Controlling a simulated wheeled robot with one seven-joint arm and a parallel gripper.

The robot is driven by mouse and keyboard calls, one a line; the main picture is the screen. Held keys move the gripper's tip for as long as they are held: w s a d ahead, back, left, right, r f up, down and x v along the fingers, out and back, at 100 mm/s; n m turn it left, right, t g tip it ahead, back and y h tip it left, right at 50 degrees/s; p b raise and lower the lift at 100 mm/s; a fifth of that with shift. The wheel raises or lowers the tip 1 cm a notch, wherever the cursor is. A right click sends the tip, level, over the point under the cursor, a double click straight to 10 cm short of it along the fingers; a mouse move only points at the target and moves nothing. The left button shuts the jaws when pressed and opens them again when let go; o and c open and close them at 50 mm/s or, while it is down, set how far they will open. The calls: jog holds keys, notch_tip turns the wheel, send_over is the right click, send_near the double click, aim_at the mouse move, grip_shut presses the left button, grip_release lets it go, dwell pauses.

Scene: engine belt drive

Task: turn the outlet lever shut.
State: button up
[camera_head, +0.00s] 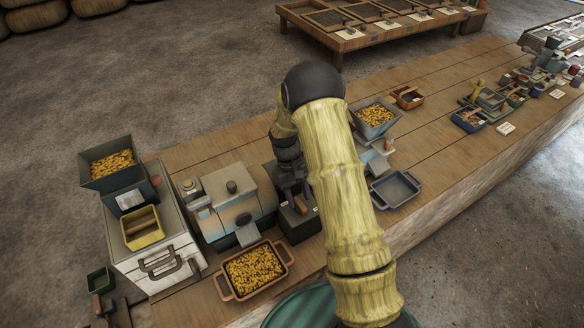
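My gripper (292,190) points down at the middle of the bench, its upper part partly behind my yellow arm. Its dark fingers are close above a small dark box (300,222) with a white label. The fingers are too small and dark to show whether they are open or touching anything. Left of it stands a rounded grey and tan machine (235,197) with a dark knob on top. A grey spout-like piece (247,232) sticks out of its front, above a brown tray (253,270) full of yellow pieces. I cannot make out the outlet lever for certain.
A grey-white cabinet (160,262) with a hopper (110,163) of yellow pieces stands at left. Right of my arm are a filled hopper (374,117) and an empty grey tray (396,189).

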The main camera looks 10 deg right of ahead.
jog(key=b+v, duration=0.2)
jog(key=v, duration=1.4)
jog(key=shift+r, duration=0.1)
jog(key=s+d+m+t+y, duration=0.1)
jog(key=s+t, duration=0.5)
jog(key=s, duration=1.5)
jog(key=d+r+m, duration=0.1)
jog(key=m, duration=0.1)
jog(key=shift+s+d+m+t, duration=0.2)
jog(key=shift+s+m+t, duration=0.05)
jog(key=shift+m+t, duration=0.15)
jog(key=shift+c, duration=0.4)
